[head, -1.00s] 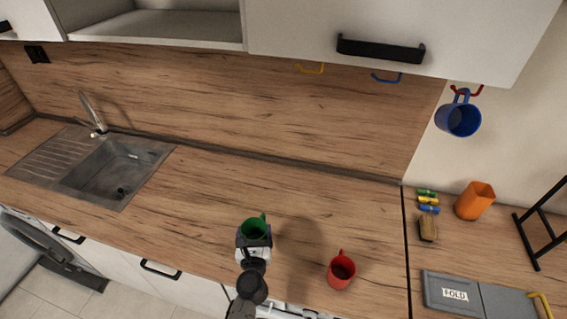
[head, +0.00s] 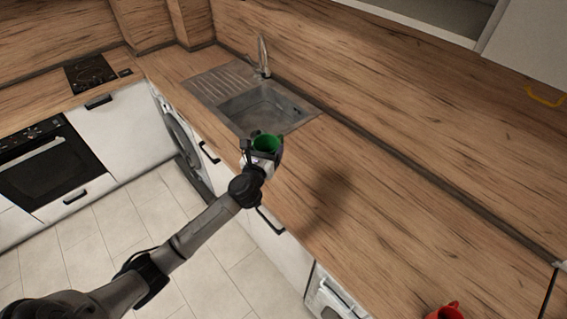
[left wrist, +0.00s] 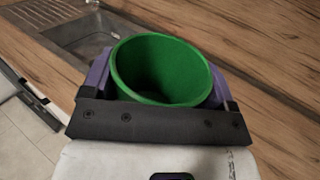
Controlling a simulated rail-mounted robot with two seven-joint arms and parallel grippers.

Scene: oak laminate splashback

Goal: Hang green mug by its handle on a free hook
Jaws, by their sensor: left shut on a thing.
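The green mug (head: 266,143) is upright in my left gripper (head: 263,154), near the counter's front edge and close to the sink in the head view. In the left wrist view the mug (left wrist: 162,68) opens toward the camera, with a gripper finger at each side. My left gripper is shut on the mug. The mug's handle cannot be made out in either view. A yellow hook (head: 545,97) shows at the right edge of the head view with nothing on it. The other hooks are out of view. My right gripper is not in view.
A red mug (head: 446,311) stands at the bottom right, partly cut off. The sink (head: 262,108) and its tap (head: 263,58) lie behind the green mug. The counter (head: 400,210) between sink and red mug is clear. A hob (head: 90,72) is at the left.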

